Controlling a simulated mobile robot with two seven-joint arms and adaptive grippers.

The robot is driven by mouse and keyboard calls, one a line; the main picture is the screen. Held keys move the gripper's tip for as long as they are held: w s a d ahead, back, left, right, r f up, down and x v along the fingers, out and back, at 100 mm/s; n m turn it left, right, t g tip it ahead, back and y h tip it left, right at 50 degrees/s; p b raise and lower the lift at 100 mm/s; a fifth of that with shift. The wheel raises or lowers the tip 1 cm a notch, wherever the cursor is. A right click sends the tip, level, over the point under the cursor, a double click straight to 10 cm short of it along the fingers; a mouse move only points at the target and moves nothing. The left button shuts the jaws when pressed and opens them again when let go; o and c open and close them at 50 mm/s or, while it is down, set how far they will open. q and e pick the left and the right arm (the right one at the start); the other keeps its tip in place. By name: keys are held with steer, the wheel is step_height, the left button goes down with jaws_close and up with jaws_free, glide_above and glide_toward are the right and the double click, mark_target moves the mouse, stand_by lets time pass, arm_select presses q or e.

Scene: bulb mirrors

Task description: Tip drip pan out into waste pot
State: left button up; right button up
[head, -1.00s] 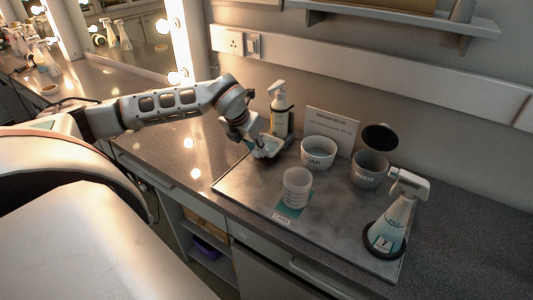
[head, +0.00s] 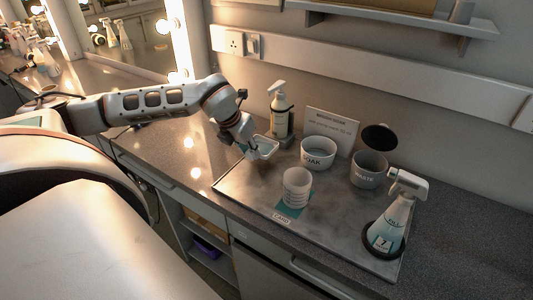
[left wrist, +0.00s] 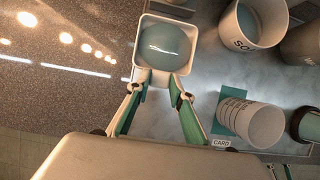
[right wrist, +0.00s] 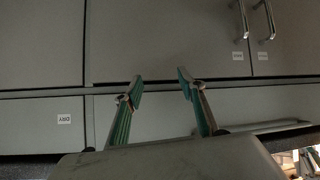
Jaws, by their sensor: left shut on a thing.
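The drip pan (head: 264,147) is a small white square pan. It also shows in the left wrist view (left wrist: 141,57), with bluish liquid in it, seen from above. My left gripper (left wrist: 157,84) is shut on the pan's near end and holds it by the left part of the tray, left of the soak bowl. The waste pot (head: 367,172) is a grey pot marked WASTE, with a dark round lid (head: 380,137) standing up behind it. My right gripper (right wrist: 160,82) is open and empty, facing drawer fronts; it does not show in the head view.
A white SOAK bowl (head: 318,154) stands between pan and waste pot. A ribbed white cup (head: 296,188) stands in front, by the CARD label. A pump bottle (head: 281,113) is behind the pan. A spray bottle (head: 393,222) stands at the tray's right.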

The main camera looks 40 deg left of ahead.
arm_select(q)
steer(key=shift+s+d+r, duration=0.1)
steer(key=shift+s+r, duration=0.3)
steer(key=shift+s, duration=0.45)
steer(key=shift+s+d+r, duration=0.1)
steer(key=shift+s+r, duration=0.25)
steer(key=shift+s, duration=0.5)
